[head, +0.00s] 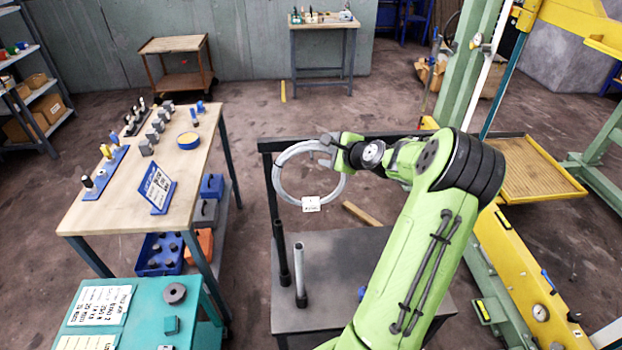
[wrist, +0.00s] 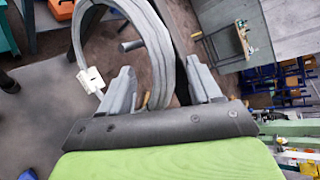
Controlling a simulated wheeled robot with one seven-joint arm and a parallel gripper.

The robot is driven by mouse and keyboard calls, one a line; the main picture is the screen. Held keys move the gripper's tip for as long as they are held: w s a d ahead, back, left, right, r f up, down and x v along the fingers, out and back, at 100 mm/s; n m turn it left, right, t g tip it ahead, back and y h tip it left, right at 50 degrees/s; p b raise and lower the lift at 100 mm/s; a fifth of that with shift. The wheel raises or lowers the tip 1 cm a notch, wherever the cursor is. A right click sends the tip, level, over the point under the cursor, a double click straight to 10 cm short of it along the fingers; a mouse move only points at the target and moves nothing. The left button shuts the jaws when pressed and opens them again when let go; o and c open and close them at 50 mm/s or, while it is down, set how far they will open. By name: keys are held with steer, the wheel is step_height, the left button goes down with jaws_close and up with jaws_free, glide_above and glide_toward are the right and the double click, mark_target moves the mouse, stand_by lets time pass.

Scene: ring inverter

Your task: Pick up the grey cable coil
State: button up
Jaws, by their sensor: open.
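The grey cable coil (head: 277,178) is a ring with a white tag (head: 311,204), upright at the dark rail of a stand in the head view. In the wrist view the coil (wrist: 158,58) runs between the two fingers of my gripper (wrist: 161,68), with one finger on each side of its thick band. My gripper (head: 331,146) is at the coil's upper right in the head view. The fingers are open, and gaps show beside the band. A short grey peg (wrist: 132,45) shows inside the ring; its contact with the coil is unclear.
A wooden worktable (head: 170,165) with small parts stands left. A teal cabinet (head: 150,300) is at front left. A yellow and green frame (head: 530,270) stands right.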

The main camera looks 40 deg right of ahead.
steer(key=shift+x, duration=0.9)
steer(key=shift+s+r, duration=0.1)
steer(key=shift+s, duration=0.1)
steer(key=shift+c, duration=0.5)
steer(key=shift+a, duration=0.1)
steer(key=shift+c, duration=1.2)
jaws_close()
